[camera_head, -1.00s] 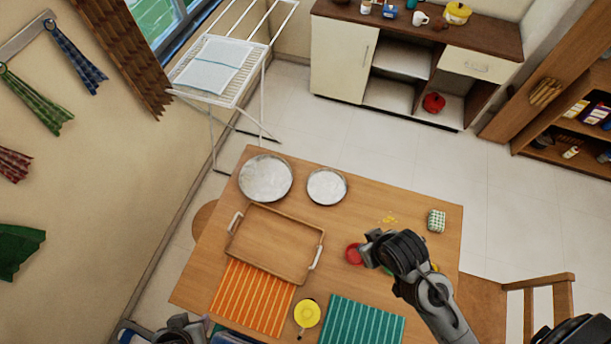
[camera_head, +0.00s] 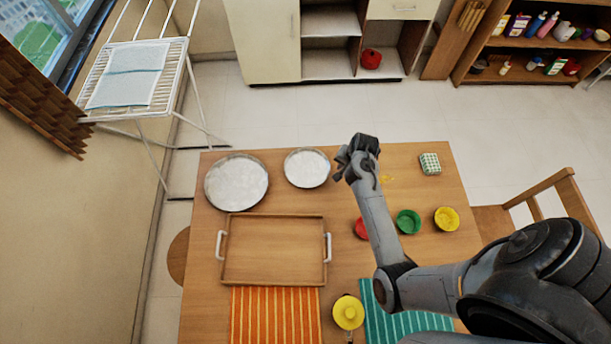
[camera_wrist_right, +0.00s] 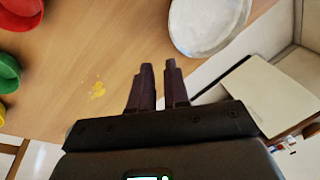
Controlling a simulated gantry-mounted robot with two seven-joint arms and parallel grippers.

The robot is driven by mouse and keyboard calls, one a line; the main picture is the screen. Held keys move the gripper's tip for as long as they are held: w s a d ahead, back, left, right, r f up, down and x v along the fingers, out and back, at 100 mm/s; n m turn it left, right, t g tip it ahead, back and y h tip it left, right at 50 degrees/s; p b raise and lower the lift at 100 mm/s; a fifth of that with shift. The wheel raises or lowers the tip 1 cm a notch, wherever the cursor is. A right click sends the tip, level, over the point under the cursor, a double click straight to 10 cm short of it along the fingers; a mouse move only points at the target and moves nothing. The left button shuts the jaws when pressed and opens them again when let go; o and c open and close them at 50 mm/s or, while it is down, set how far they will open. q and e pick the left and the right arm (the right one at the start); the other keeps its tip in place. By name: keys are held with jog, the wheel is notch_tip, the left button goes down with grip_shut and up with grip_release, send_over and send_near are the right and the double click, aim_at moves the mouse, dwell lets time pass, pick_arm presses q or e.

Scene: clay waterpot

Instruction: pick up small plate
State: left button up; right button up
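The small plate (camera_head: 307,168), round with a whitish speckled face and a darker rim, lies flat at the far edge of the wooden table, right of a larger similar plate (camera_head: 236,183). My right gripper (camera_head: 345,160) is just to the right of the small plate, above the table. In the right wrist view, the fingers (camera_wrist_right: 158,68) stand a little apart with nothing between them. The small plate (camera_wrist_right: 208,22) lies beyond their tips, to the upper right, partly cut off by the picture edge. My left gripper is out of view.
A wooden tray (camera_head: 230,249) with white handles lies in front of the plates. Red (camera_head: 362,228), green (camera_head: 408,221) and yellow (camera_head: 447,219) bowls and a green-white patterned box (camera_head: 430,163) stand to the right. A yellow lidded pot (camera_head: 348,312) is near the front.

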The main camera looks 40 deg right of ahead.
notch_tip(320, 180, down, 4)
jog(key=w+a+m+y+b, duration=0.1)
jog(key=w+m+b, duration=0.1)
jog(key=w, duration=0.1)
send_over(326, 182)
jog(key=s, duration=0.1)
jog(key=f, duration=0.4)
jog(key=shift+s+d+f+b, duration=0.1)
jog(key=shift+d+f+b, duration=0.15)
jog(key=shift+b, duration=0.1)
jog(key=shift+b+x, duration=0.5)
jog(key=shift+x, duration=2.55)
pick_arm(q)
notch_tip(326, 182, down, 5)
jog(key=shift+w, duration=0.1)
pick_arm(e)
jog(key=shift+s, duration=0.1)
jog(key=shift+c, duration=0.3)
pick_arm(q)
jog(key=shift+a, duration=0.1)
pick_arm(e)
grip_shut()
